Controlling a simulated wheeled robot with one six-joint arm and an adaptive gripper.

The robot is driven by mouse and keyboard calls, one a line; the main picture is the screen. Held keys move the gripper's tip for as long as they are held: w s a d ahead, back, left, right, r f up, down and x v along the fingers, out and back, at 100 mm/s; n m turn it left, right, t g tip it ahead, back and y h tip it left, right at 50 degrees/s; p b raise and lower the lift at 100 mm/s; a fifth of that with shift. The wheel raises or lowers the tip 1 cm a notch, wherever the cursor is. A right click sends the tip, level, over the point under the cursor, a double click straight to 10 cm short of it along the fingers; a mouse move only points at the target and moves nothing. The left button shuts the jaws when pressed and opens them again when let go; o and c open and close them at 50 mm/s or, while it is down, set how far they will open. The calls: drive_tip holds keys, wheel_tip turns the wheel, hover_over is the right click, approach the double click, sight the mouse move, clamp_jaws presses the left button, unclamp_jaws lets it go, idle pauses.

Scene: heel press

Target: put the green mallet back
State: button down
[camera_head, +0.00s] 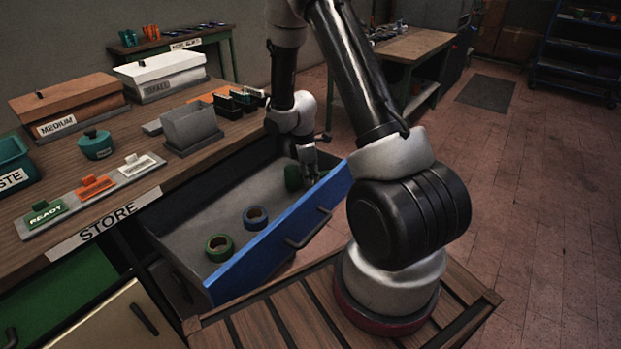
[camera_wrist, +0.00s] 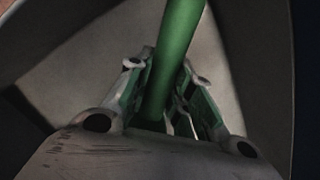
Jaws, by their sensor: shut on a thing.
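My gripper (camera_head: 307,172) is inside the open drawer, near its far right end. In the wrist view my gripper (camera_wrist: 166,75) is shut on a long green bar, which looks like the handle of the green mallet (camera_wrist: 180,40). The bar runs up out of the top of that view. In the head view a green part of the mallet (camera_head: 292,178) shows just left of the fingers. The rest is hidden by my gripper and the drawer front. I cannot tell whether the mallet touches the drawer floor.
The bench (camera_head: 120,185) above carries a grey bin (camera_head: 192,127), lidded MEDIUM (camera_head: 68,105) and white boxes (camera_head: 160,75), and a tag strip marked READY (camera_head: 46,212).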

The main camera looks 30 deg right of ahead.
drive_tip(key=shift+f, duration=0.25)
drive_tip(key=c, duration=1.3)
unclamp_jaws()
drive_tip(key=shift+f, duration=0.1)
drive_tip(key=shift+o, duration=0.2)
drive_tip(key=s+a+r+m+t, duration=0.1)
drive_tip(key=s+r+m, duration=0.1)
drive_tip(key=r, duration=0.9)
drive_tip(key=s+a+r+m, duration=0.1)
drive_tip(key=r, duration=1.1)
drive_tip(key=s+a+r+m+t, duration=0.1)
drive_tip(key=s+r+m, duration=0.4)
drive_tip(key=s, duration=0.6)
drive_tip(key=s+a+r+m+t+y, duration=0.1)
drive_tip(key=s+a+r+m+t, duration=0.1)
drive_tip(key=s+r+m, duration=0.3)
drive_tip(key=s+r, duration=0.3)
drive_tip(key=s, duration=0.3)
drive_tip(key=shift+r+t, duration=0.3)
drive_tip(key=shift+t, duration=0.1)
